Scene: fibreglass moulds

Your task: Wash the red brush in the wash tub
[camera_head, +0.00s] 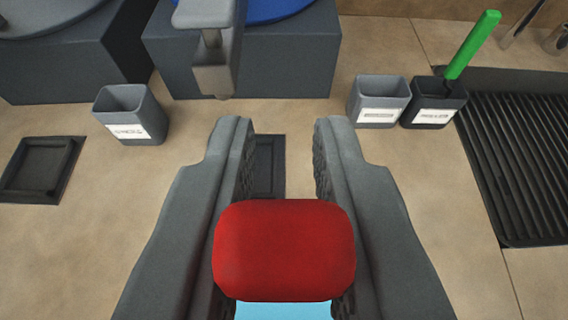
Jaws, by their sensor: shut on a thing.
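My gripper (284,130) is in the lower middle of the view, fingers pointing away from the camera. It is shut on the red brush (284,250), whose rounded red end fills the space between the fingers. The rest of the brush is hidden. A light blue patch (284,311) shows below the red end at the bottom edge; I cannot tell what it is. I cannot make out a wash tub for certain.
A labelled grey cup (130,118) stands left. Another grey cup (379,104) stands right, beside a dark cup (433,110) holding a green-handled tool (473,43). A black ribbed rack (525,150) lies far right, a dark square tray (40,168) far left. Dark blocks (245,65) stand behind.

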